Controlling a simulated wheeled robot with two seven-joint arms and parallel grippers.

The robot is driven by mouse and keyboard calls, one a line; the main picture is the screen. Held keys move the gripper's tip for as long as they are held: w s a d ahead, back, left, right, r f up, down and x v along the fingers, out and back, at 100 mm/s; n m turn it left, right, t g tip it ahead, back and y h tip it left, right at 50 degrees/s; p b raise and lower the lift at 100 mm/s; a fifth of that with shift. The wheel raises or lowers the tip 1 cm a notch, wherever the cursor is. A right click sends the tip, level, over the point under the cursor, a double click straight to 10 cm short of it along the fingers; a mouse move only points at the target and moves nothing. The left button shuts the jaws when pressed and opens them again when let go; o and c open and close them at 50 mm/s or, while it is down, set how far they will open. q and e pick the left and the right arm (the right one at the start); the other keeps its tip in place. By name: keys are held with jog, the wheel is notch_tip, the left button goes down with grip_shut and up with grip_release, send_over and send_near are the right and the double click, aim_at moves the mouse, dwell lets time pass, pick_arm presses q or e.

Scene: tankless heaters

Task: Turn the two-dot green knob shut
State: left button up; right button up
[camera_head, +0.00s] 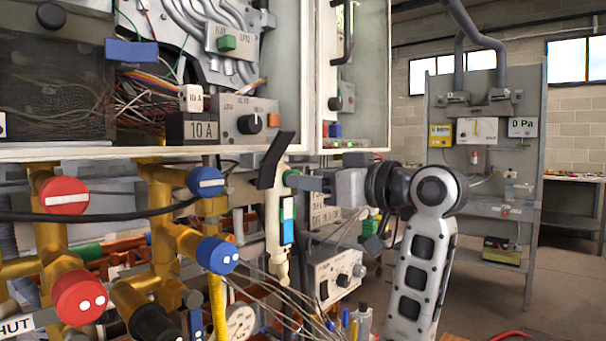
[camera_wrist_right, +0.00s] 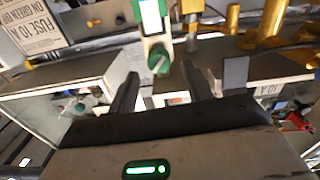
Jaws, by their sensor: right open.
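In the right wrist view a green knob (camera_wrist_right: 158,60) sits ahead of my right gripper (camera_wrist_right: 160,80), between the lines of its two dark fingers. The fingers are apart, with nothing held between them. No dots can be made out on this knob. In the head view my right gripper (camera_head: 307,183) reaches in from the right beside a cream upright fitting (camera_head: 274,225). A bit of green (camera_head: 291,173) shows at the top of that fitting, partly hidden; I cannot tell whether the gripper touches it. My left gripper is not in view.
Red two-dot (camera_head: 80,297) and blue two-dot (camera_head: 217,257) knobs stand on yellow pipes at left. One-bar red (camera_head: 65,195) and blue (camera_head: 206,182) knobs are above. A grey control box (camera_head: 334,277) and loose wires lie below the gripper. An open cabinet hangs above.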

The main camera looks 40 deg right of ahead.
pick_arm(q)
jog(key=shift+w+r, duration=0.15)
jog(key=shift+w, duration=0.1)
pick_arm(e)
jog(key=shift+w+a, duration=0.15)
jog(key=shift+w, duration=1.3)
jog(key=c, duration=1)
